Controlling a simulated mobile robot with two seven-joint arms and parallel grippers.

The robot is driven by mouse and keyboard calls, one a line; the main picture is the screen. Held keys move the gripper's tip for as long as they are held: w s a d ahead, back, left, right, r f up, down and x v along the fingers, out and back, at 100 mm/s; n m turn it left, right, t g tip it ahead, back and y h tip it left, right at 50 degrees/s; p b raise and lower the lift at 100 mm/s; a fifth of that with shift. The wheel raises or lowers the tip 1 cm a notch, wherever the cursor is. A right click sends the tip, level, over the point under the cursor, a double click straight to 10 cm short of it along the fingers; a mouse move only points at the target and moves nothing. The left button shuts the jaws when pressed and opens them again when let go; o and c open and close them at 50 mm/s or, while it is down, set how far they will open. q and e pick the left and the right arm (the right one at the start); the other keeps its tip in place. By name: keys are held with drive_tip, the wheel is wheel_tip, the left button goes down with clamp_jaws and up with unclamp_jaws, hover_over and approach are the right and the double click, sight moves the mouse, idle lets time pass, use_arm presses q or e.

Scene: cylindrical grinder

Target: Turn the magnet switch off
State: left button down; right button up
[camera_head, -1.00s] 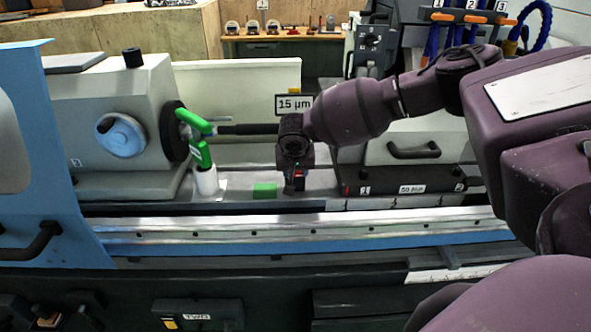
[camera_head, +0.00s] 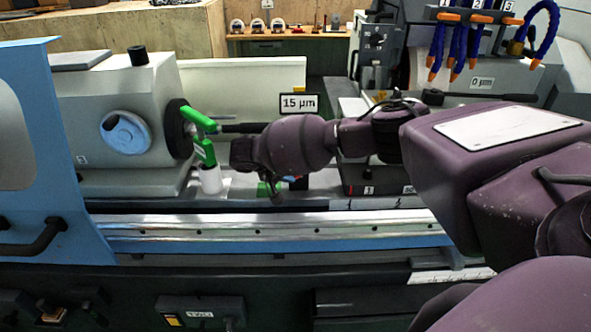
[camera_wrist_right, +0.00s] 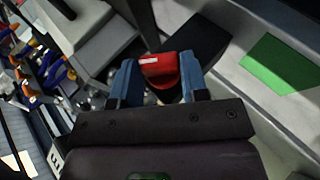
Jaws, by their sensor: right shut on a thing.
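In the right wrist view, a red knob (camera_wrist_right: 160,72) with a small white mark sits between the two blue fingers of my right gripper (camera_wrist_right: 158,66). I take it to be the magnet switch. The fingers are closed on its sides. A dark block (camera_wrist_right: 200,45) lies just beyond it on the pale machine bed. In the head view my right wrist (camera_head: 268,148) hides the knob and most of the gripper. A small dark and blue patch (camera_head: 298,183) shows below the wrist. My left gripper is not in view.
A green patch (camera_head: 267,188) lies on the bed beside the wrist. A green-handled part (camera_head: 203,150) stands by the spindle to the left. A "15 µm" sign (camera_head: 299,103) stands behind the arm. A blue guard (camera_head: 75,160) is at far left.

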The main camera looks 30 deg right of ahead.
drive_tip(key=h, duration=0.1)
drive_tip(key=n+g+h, duration=0.1)
drive_tip(key=h, duration=0.2)
drive_tip(key=shift+w+a+f+g, duration=0.2)
drive_tip(key=shift+a+f+g, duration=0.05)
drive_tip(key=shift+f+g, duration=0.05)
drive_tip(key=shift+f+n+g+h, duration=0.15)
drive_tip(key=shift+n+h, duration=0.15)
drive_tip(key=shift+h, duration=0.45)
drive_tip(key=shift+f+n+g+h, duration=0.15)
drive_tip(key=shift+n+h, duration=0.15)
drive_tip(key=shift+h, duration=0.45)
drive_tip(key=o, duration=0.9)
drive_tip(key=a, duration=0.3)
drive_tip(key=w+a, duration=0.1)
drive_tip(key=a, duration=0.6)
drive_tip(key=shift+w+a+f+b, duration=0.1)
drive_tip(key=shift+w+a+b, duration=0.2)
drive_tip(key=shift+d, duration=0.15)
